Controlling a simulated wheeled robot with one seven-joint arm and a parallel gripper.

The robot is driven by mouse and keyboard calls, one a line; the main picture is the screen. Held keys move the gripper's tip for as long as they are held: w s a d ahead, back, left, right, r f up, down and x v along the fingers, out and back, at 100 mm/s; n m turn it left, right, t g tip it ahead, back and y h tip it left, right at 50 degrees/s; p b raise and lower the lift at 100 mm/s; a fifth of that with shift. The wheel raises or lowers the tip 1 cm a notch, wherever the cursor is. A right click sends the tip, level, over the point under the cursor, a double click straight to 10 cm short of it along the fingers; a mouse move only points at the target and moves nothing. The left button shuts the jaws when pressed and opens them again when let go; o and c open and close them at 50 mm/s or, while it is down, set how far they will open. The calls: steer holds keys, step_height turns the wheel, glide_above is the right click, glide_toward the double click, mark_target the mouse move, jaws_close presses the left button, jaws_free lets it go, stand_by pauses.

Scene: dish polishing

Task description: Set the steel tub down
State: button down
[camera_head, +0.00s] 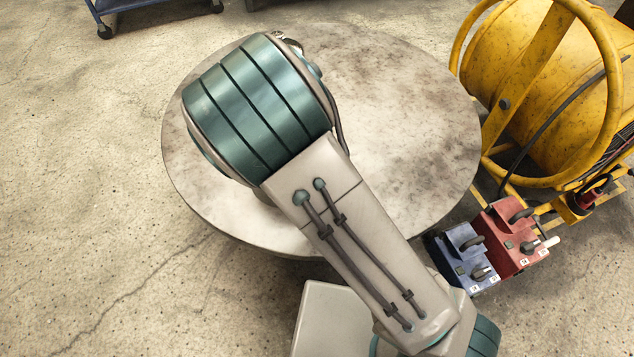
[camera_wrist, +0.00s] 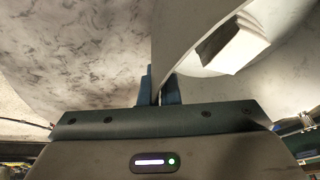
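The steel tub (camera_wrist: 185,30) shows in the wrist view as a pale, smooth curved wall with reflections, right of the middle. My gripper (camera_wrist: 158,88) has its two dark blue fingers close together, one on each side of the tub's thin wall edge. The gripper is shut on that wall. The round table (camera_head: 400,130) has a pale, stained top, which also fills the left of the wrist view (camera_wrist: 75,50). In the head view my arm covers the gripper and the tub. I cannot tell whether the tub touches the table.
A yellow drum on a frame (camera_head: 545,85) stands close to the table's right side. A red box (camera_head: 510,235) and a blue box (camera_head: 465,255) with black handles lie near the table's lower right. A blue cart (camera_head: 150,3) is at the top left. The table's right half looks clear.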

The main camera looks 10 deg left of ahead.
steer(key=c, duration=1.7)
jaws_free()
steer(key=p+v, duration=0.4)
steer(key=v, duration=0.8)
steer(key=shift+s+p, duration=0.1)
steer(key=shift+p, duration=0.3)
